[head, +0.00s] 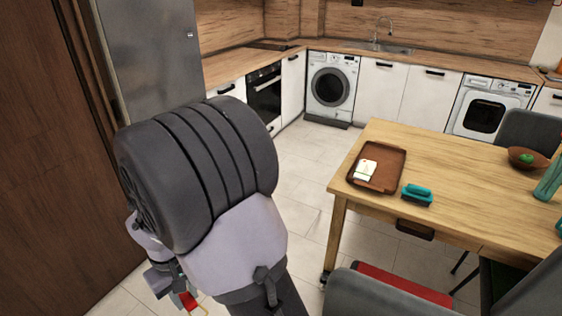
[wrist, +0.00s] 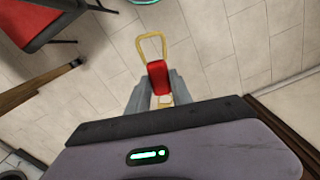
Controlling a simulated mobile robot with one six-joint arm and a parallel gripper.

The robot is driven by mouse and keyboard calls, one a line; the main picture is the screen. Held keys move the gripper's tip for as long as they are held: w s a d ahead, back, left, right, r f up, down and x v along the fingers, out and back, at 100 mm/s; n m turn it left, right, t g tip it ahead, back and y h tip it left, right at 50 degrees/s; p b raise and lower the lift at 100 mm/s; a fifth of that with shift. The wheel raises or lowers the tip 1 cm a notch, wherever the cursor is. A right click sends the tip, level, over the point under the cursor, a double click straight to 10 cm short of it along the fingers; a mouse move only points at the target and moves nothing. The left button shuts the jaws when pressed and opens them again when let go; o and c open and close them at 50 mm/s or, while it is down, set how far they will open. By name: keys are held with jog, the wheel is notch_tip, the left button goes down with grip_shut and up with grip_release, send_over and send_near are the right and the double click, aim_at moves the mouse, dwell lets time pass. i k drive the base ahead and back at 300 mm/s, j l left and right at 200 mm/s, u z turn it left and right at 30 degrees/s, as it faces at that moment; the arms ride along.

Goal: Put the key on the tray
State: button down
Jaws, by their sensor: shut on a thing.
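The key (wrist: 157,78) shows a red middle part and a yellow loop in the wrist view. Its red part also shows low in the head view (head: 188,300). My gripper (wrist: 160,92) is shut on the key, with a finger on each side of the red part. It holds the key over the tiled floor, at the lower left of the head view (head: 182,297). The brown tray (head: 391,160) lies on the wooden table, well to the right of my gripper. A white item (head: 366,170) lies in the tray's left part.
A teal and dark brush-like item (head: 417,194) lies on the table (head: 455,165) beside the tray's near right corner. A brown bowl (head: 527,158) with a green thing stands farther right. A red-seated chair (head: 400,286) stands at the near side. Floor is clear left of the table.

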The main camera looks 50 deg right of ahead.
aim_at(373, 156)
jog(key=i+j+u, duration=0.2)
jog(key=u, duration=0.3)
jog(key=i+j+u, duration=0.25)
jog(key=u, duration=0.2)
jog(key=i+l+z, duration=0.15)
jog(key=z, duration=0.35)
jog(key=i+z, duration=0.65)
jog(key=z, duration=0.3)
jog(key=i+j+z, duration=0.2)
jog(key=z, duration=0.3)
jog(key=i+l+z, duration=0.2)
jog(key=z, duration=0.25)
jog(key=i+l+z, duration=0.1)
jog(key=z, duration=0.4)
jog(key=i+z, duration=0.3)
jog(key=z, duration=0.15)
jog(key=i+j+z, duration=0.1)
jog(key=i+z, duration=0.15)
jog(key=z, duration=0.2)
jog(key=i+j+z, duration=0.1)
jog(key=z, duration=0.4)
jog(key=i+l+u, duration=0.45)
jog(key=i+l, duration=0.45)
jog(key=i, duration=0.1)
